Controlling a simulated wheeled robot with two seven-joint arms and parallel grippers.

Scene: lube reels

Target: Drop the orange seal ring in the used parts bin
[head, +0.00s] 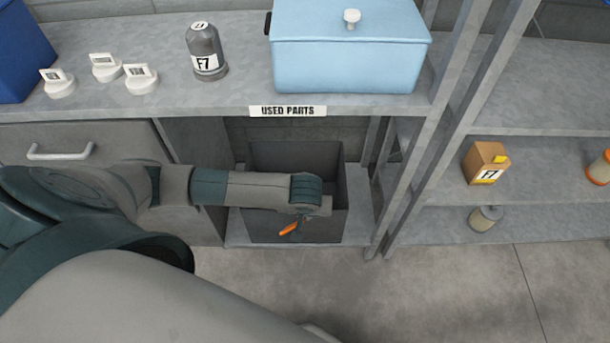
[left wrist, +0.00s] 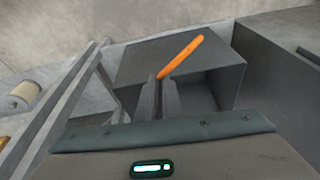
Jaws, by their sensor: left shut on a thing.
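The orange seal ring (head: 289,228) hangs from my left gripper (head: 298,216), seen nearly edge-on. In the left wrist view the ring (left wrist: 181,57) sticks out from between the two fingertips of the left gripper (left wrist: 164,78), which is shut on it. The used parts bin (head: 340,200) is a dark grey open box on the low shelf under the counter. In the left wrist view the bin (left wrist: 130,68) lies behind the ring and fingers, which show over its opening. The left arm hides part of the bin in the head view. My right gripper is in neither view.
A "USED PARTS" label (head: 288,111) is on the counter edge above the bin. The counter holds a light blue lidded box (head: 350,60), a grey F7 bottle (head: 206,55) and white caps (head: 105,67). Shelf posts (head: 440,120) stand right of the bin. An F7 carton (head: 486,162) sits beyond them.

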